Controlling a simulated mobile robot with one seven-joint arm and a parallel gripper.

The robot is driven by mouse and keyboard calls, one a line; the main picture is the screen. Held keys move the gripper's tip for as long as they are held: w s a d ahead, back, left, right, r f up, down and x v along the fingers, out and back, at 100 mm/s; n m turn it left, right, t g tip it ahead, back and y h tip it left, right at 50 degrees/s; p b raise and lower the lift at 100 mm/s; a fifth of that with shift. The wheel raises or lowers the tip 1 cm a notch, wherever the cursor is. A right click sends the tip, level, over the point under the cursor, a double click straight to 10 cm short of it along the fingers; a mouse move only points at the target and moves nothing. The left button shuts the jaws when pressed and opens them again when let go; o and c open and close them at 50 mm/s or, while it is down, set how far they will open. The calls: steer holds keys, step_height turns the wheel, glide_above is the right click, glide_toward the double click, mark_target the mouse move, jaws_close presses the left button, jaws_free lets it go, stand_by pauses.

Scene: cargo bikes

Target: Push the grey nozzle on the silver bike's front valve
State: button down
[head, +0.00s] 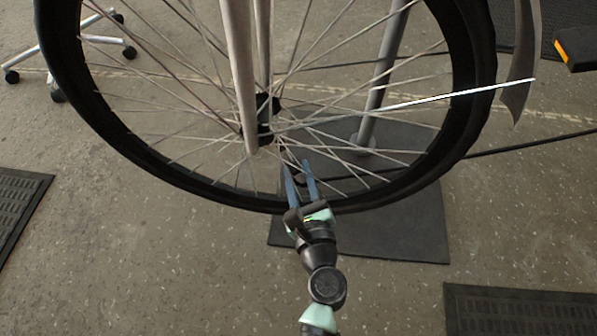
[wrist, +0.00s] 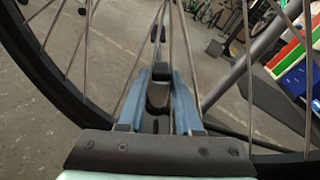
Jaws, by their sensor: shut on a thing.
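The silver bike's front wheel (head: 470,90) stands upright in the head view, with its pale fork (head: 238,70) running down to the black hub (head: 265,118). My gripper (head: 296,163) has its blue fingers pointing up among the lower spokes, just above the bottom of the rim. In the wrist view, a dark grey piece (wrist: 158,95), seemingly the nozzle, sits between the fingers, and they are shut on it. I cannot make out the valve. I cannot tell whether the nozzle touches it.
Thin spokes (head: 370,150) stand close around my fingers. A grey stand post (head: 385,70) rises behind the wheel from a dark base plate (head: 400,235). A black hose (head: 530,145) runs to the right. A white chair base (head: 60,45) is at the upper left.

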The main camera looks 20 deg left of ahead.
steer(key=shift+s+d+r+m+g+h+p, duration=0.15)
steer(key=shift+s+d+r+g+h+p, duration=0.3)
steer(key=shift+p, duration=1.95)
steer(key=shift+s+d+f+m+g+h+p, duration=0.2)
steer(key=shift+s+h+p, duration=0.4)
steer(key=shift+p, duration=1.8)
steer(key=shift+w+a+r, duration=0.1)
steer(key=shift+w+r, duration=0.05)
steer(key=shift+r, duration=0.05)
steer(key=shift+w+a, duration=0.25)
steer(key=shift+w, duration=0.05)
steer(key=shift+d+f+b, duration=0.25)
steer(key=shift+f+b, duration=0.15)
steer(key=shift+f, duration=0.35)
stand_by(0.9)
steer(key=shift+c, duration=2)
jaws_free()
